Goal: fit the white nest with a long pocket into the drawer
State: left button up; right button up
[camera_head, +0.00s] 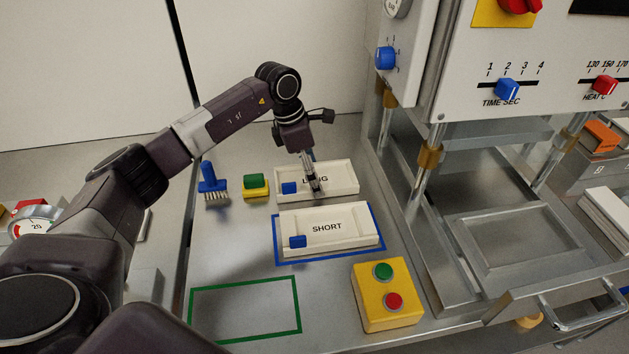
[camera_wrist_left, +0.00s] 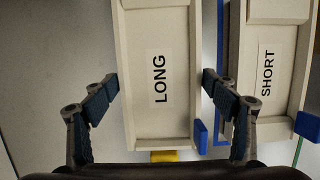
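The white nest labelled LONG (camera_head: 343,180), with a blue tab at its left end, lies on the metal table behind the SHORT nest. It also shows in the left wrist view (camera_wrist_left: 160,112). My left gripper (camera_head: 313,188) is over the LONG nest. In the left wrist view, its open fingers (camera_wrist_left: 161,84) are on either side of the nest's long sides; I cannot tell whether they touch it. The metal drawer (camera_head: 475,283) with a handle (camera_head: 585,318) is at the right under the machine; no nest shows in it. My right gripper is not in view.
The white SHORT nest (camera_head: 345,218) lies in a blue outline, close beside the LONG nest. A blue brush (camera_head: 209,180), a green-and-yellow block (camera_head: 255,185) and a yellow button box (camera_head: 386,294) stand around. The green outline (camera_head: 246,341) encloses empty table. Machine posts (camera_head: 426,170) flank the drawer.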

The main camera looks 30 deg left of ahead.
pick_arm(q)
jog(key=c, duration=0.7)
jog(key=shift+r, duration=0.1)
